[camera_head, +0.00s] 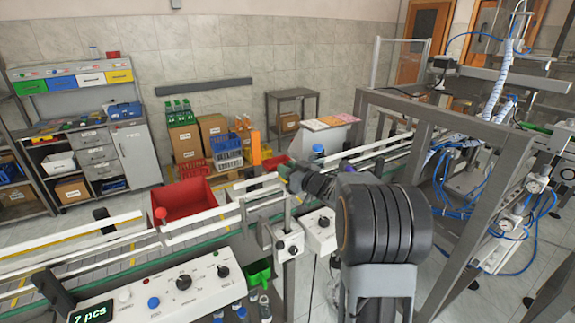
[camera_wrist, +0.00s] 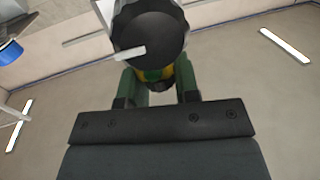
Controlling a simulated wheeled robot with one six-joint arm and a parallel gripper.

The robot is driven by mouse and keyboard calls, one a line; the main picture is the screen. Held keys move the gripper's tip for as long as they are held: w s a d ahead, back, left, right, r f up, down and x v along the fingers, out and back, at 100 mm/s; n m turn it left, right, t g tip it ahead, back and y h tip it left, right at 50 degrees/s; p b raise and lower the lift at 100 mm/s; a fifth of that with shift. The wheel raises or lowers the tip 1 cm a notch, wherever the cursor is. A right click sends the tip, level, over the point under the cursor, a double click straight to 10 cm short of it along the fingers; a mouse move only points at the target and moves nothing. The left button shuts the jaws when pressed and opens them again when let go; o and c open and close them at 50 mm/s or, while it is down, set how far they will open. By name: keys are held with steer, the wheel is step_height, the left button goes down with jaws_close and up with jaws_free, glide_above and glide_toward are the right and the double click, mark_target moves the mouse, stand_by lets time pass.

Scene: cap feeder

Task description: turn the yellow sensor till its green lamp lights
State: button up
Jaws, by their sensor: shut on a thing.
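In the wrist view, my gripper (camera_wrist: 156,78) has its two green fingers closed on the sides of the yellow sensor (camera_wrist: 170,73). Only a narrow yellow band of the sensor shows between the fingertips. A large round black part (camera_wrist: 150,35) covers the area just beyond it, with a pale strip across its lower left. Some green shows at the middle of the band, but I cannot tell whether this is a lit lamp. In the head view, my dark arm reaches toward the conveyor and I cannot make out the sensor there.
The conveyor's white rails (camera_head: 110,237) run across the head view, with a red bin (camera_head: 185,200) beside them. A control panel (camera_head: 170,290) with knobs and a "7 pcs" display stands in front. A grey metal frame (camera_head: 500,160) with blue hoses stands close on the right.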

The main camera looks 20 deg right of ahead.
steer(key=o, duration=0.9)
steer(key=b+v, duration=0.2)
steer(key=v, duration=1.1)
steer(key=shift+s+b, duration=0.3)
steer(key=shift+s, duration=0.15)
steer(key=shift+r, duration=0.1)
